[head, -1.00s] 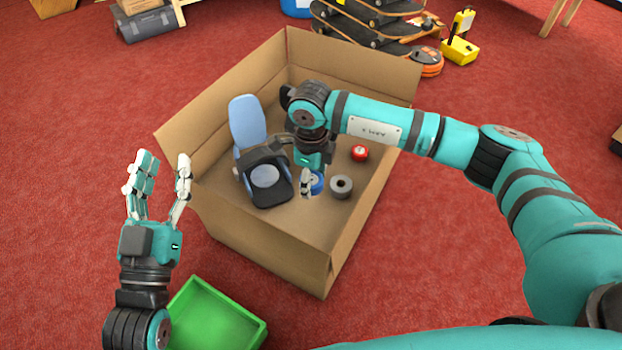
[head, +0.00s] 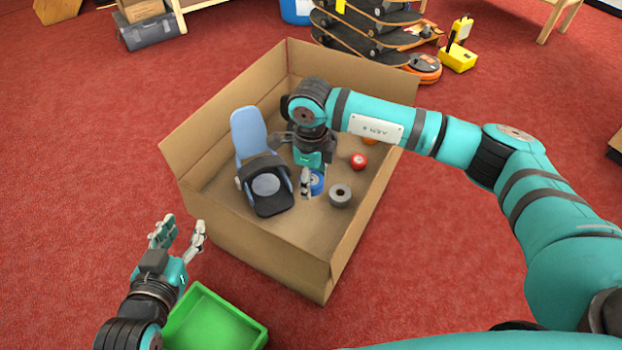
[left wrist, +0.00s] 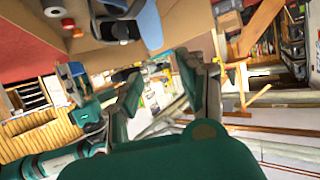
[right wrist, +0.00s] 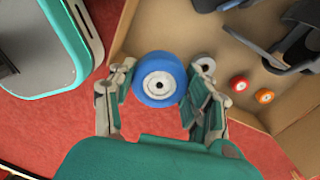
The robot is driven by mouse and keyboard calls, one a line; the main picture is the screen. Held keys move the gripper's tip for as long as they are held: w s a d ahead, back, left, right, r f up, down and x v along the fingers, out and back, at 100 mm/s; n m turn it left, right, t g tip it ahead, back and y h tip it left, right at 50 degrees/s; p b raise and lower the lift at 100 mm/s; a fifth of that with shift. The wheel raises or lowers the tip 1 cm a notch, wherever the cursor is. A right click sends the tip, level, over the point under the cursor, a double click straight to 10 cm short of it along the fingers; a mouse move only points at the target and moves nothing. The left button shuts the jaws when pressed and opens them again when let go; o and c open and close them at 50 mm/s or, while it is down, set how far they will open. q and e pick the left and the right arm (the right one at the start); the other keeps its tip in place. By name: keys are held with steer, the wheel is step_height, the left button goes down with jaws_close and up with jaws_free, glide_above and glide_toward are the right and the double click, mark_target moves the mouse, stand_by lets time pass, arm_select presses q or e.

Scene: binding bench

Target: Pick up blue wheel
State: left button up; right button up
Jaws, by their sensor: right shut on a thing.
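The blue wheel (head: 318,183) is inside the cardboard box, beside a grey wheel. In the right wrist view the blue wheel (right wrist: 159,79) sits between my right fingers, its pale hub facing the camera. My right gripper (head: 309,186) reaches down into the box and is shut on the blue wheel; its fingers hide part of the wheel in the head view. I cannot tell whether the wheel touches the box floor. My left gripper (head: 181,231) is open and empty, outside the box at its left, above the carpet.
The cardboard box (head: 250,235) has tall walls around the wheels. A blue-and-black chair (head: 264,187) stands left of my right gripper. A grey wheel (head: 340,195), red wheel (head: 358,161) and orange wheel (head: 370,140) lie right of it. A green tray (head: 215,322) is in front.

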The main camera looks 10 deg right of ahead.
step_height(320, 180, up, 4)
steer(key=shift+r+p, duration=0.1)
steer(key=shift+p, duration=1.15)
step_height(320, 180, up, 3)
steer(key=shift+f+p, duration=0.1)
steer(key=shift+p, duration=0.85)
step_height(320, 180, up, 2)
steer(key=shift+r+p, duration=0.1)
steer(key=shift+p, duration=0.55)
arm_select(q)
steer(key=s+a+f+g+y, duration=0.1)
steer(key=s+a+f+g, duration=0.1)
steer(key=s+f+g, duration=0.2)
steer(key=s+a+f+g+y, duration=0.1)
steer(key=s+a+f+g, duration=0.2)
steer(key=s, duration=0.7)
steer(key=shift+f+n+g+y, duration=0.35)
steer(key=shift+f+g, duration=0.75)
steer(key=shift+g, duration=0.5)
arm_select(e)
steer(key=shift+r, duration=0.35)
arm_select(q)
steer(key=shift+a, duration=0.1)
